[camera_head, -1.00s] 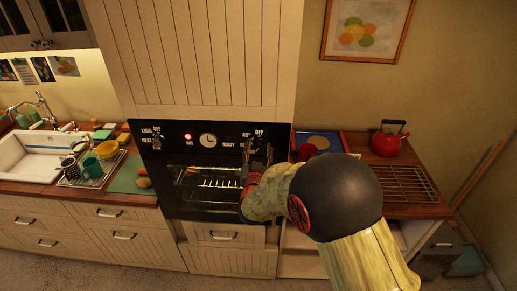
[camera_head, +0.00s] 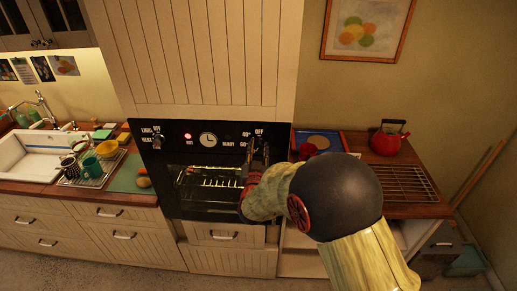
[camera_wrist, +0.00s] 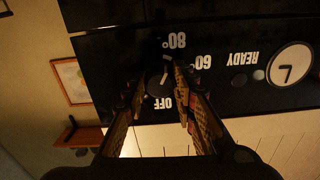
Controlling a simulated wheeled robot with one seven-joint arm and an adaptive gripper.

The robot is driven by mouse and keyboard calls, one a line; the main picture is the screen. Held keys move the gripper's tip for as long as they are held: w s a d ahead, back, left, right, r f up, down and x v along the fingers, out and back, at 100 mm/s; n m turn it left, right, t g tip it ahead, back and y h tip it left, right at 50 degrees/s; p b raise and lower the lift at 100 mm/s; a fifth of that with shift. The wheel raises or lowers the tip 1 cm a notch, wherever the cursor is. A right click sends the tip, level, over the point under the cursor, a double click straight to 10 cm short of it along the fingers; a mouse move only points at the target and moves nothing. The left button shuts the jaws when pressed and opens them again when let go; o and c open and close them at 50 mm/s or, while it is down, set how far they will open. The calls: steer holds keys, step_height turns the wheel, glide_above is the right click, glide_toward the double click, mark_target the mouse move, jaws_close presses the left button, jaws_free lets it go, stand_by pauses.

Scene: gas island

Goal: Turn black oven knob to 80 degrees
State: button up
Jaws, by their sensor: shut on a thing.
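The black oven knob (camera_wrist: 158,82) is on the black oven panel, between my gripper's fingertips in the wrist view. White marks "80°", "60°" and "OFF" surround it, and this view is turned over. A short light line shows on the knob, but its exact angle is hard to tell. My gripper (camera_wrist: 157,72) has one finger on each side of the knob and is shut on it. In the head view my gripper (camera_head: 259,146) is at the right end of the oven panel (camera_head: 180,146), and it hides the knob there.
A second knob (camera_head: 157,142) is at the panel's left, with a lit red lamp (camera_head: 187,136) and a round clock (camera_head: 207,140) between. The oven door (camera_head: 195,200) is below.

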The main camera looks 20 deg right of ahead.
steer(key=shift+f+n+b, duration=0.1)
steer(key=shift+n+b, duration=0.3)
steer(key=shift+b, duration=0.2)
steer(key=o, duration=1.1)
steer(key=v, duration=1.2)
